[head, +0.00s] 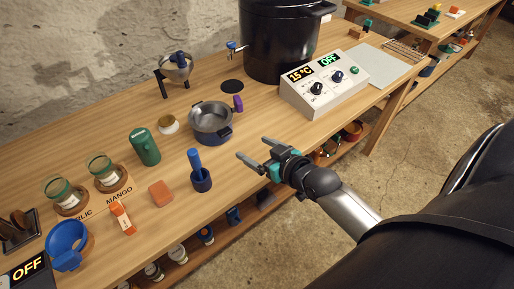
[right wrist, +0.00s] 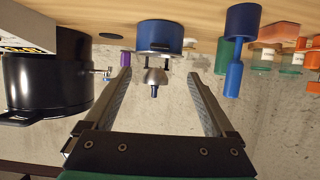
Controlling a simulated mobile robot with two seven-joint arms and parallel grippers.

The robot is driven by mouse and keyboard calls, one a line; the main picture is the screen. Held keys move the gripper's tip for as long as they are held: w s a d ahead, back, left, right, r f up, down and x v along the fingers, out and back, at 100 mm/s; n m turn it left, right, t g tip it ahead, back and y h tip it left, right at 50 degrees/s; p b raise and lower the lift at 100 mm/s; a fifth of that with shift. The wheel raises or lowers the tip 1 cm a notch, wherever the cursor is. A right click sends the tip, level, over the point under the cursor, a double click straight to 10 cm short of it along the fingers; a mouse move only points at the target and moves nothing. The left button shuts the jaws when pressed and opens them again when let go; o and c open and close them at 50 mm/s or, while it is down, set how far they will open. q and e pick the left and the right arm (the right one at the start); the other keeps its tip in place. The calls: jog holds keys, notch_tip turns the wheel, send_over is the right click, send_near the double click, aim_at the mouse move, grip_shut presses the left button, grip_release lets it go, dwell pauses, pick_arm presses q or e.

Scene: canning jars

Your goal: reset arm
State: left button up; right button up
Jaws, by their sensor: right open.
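My right gripper (head: 252,151) is open and empty. It is held above the front edge of the wooden table (head: 241,161), to the right of a blue mortar with a pestle (head: 200,178) and in front of a metal pot with a blue base (head: 210,124). In the right wrist view its two fingers (right wrist: 158,100) stand wide apart with nothing gripped between them, and the pot (right wrist: 158,38) shows beyond them. My left gripper is in neither view.
A big black pot (head: 278,40) and a control box (head: 325,84) stand at the right. Glass jars (head: 104,168), a green canister (head: 145,147), an orange block (head: 160,193) and a blue funnel-like item (head: 66,243) stand at the left. A lower shelf holds more items.

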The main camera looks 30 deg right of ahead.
dwell(0.3)
jog(key=s+a+f+g, duration=0.1)
jog(key=s+a+g, duration=0.2)
jog(key=s, duration=0.3)
jog(key=s+a+f+g+h, duration=0.1)
jog(key=s+a+g, duration=0.25)
jog(key=s, duration=0.35)
jog(key=s+a+f+g, duration=0.1)
jog(key=s+a+g, duration=0.1)
jog(key=s+g, duration=0.3)
jog(key=s+f+n+b, duration=0.1)
jog(key=s+f, duration=0.2)
jog(key=f, duration=2.1)
jog(key=s+d+f+g+b, duration=0.1)
jog(key=s+d+f, duration=0.1)
jog(key=s+f, duration=1.2)
jog(key=shift+s+d, duration=0.2)
jog(key=shift+s, duration=0.45)
jog(key=shift+f, duration=0.1)
